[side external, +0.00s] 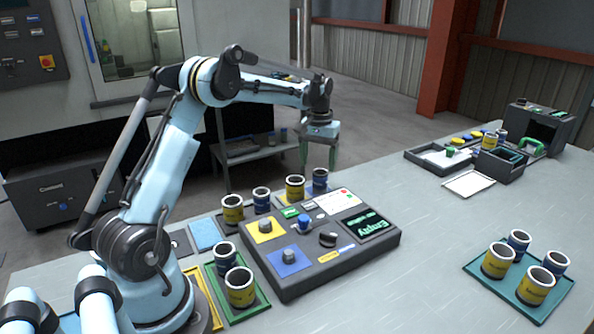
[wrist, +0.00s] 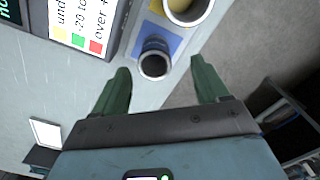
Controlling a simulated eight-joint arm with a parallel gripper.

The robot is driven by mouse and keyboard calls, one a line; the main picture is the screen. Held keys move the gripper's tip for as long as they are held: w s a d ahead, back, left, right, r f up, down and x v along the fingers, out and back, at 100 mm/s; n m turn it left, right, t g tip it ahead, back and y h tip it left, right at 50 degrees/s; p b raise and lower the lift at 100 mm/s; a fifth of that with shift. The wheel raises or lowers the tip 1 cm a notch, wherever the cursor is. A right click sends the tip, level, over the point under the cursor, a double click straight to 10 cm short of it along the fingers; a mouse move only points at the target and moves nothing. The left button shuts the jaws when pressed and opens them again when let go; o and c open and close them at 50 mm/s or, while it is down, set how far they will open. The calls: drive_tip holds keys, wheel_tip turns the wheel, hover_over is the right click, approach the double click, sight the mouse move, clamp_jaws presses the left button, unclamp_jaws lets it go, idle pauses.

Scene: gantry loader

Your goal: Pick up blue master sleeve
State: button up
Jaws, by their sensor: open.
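A blue-banded sleeve (side external: 320,180), which I take to be the blue master sleeve, stands upright at the back edge of the gauge box. It also shows in the wrist view (wrist: 155,60), on a blue pad (wrist: 168,40). My gripper (side external: 319,166) points down above this sleeve with its green fingers apart. In the wrist view the sleeve's open top appears between the fingertips (wrist: 160,72), with gaps on both sides. Nothing is held. A yellow sleeve (side external: 295,188) stands beside it, also in the wrist view (wrist: 187,8).
The gauge box (side external: 320,264) has knobs and a display reading "Empty". Another yellow sleeve (side external: 232,209) and blue sleeve (side external: 261,199) stand behind it. A green tray (side external: 258,308) at left and a teal tray (side external: 487,276) at right hold sleeves. Grey bins (side external: 428,165) stand at the far right.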

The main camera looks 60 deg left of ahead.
sight(320, 178)
drive_tip(key=shift+w+d+f, duration=0.15)
drive_tip(key=shift+f, duration=1.45)
drive_tip(key=shift+w+d+f, duration=0.15)
drive_tip(key=shift+f, duration=1.4)
drive_tip(key=c, duration=1.3)
drive_tip(key=shift+r, duration=0.1)
